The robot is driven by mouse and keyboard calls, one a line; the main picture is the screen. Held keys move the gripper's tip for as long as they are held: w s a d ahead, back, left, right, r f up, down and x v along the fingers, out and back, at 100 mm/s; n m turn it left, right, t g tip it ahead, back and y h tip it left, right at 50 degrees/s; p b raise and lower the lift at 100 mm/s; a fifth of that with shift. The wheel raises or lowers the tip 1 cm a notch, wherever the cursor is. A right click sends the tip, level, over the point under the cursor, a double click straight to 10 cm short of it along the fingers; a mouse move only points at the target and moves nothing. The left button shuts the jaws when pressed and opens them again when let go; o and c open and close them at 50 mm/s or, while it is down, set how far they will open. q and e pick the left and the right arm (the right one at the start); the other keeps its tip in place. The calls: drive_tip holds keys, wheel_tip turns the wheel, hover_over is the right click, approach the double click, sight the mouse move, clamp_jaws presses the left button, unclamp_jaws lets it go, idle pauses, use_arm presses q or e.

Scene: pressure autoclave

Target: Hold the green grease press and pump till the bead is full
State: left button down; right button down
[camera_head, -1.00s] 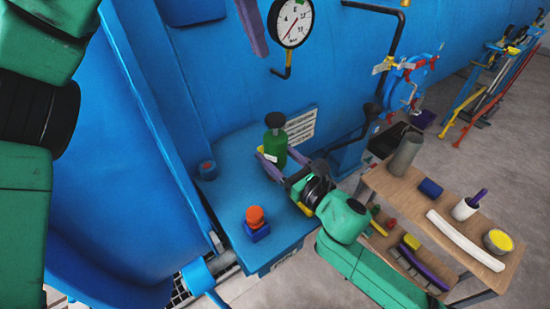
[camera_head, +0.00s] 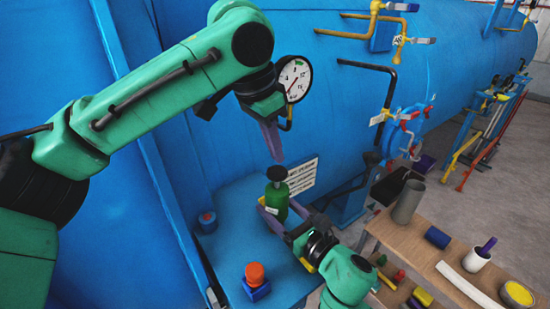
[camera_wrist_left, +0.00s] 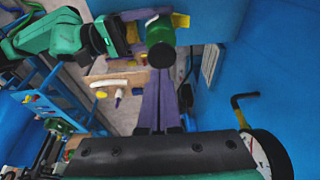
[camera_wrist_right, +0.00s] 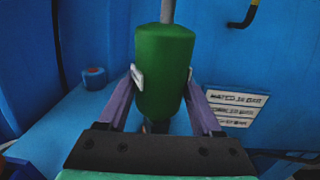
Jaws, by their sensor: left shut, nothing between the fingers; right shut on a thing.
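The green grease press (camera_head: 277,206) stands upright over the blue ledge, with a black round knob (camera_head: 277,173) on top. My right gripper (camera_head: 270,211) is shut on its green body, one purple finger on each side. The right wrist view shows the green body (camera_wrist_right: 165,80) between the fingers and a grey rod above it. My left gripper (camera_head: 277,158) is shut and empty, pointing down just above the knob. In the left wrist view its closed fingers reach toward the press (camera_wrist_left: 160,35); I cannot tell whether they touch the knob. I cannot make out the bead.
A dial gauge (camera_head: 294,79) is on the blue vessel wall, close behind my left gripper. An orange button (camera_head: 255,272) and a blue knob (camera_head: 207,221) stand on the ledge. At right, a wooden table (camera_head: 430,245) holds a grey cylinder (camera_head: 408,201) and other items.

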sight(275, 173)
use_arm(q)
drive_tip(key=shift+f, duration=1.15)
drive_tip(key=shift+a+f, duration=0.1)
drive_tip(key=shift+f, duration=1.3)
drive_tip(key=d+v, duration=0.1)
drive_tip(key=v, duration=1.3)
drive_tip(key=shift+w+r, duration=0.3)
drive_tip(key=shift+w, duration=0.05)
drive_tip(key=shift+d, duration=0.1)
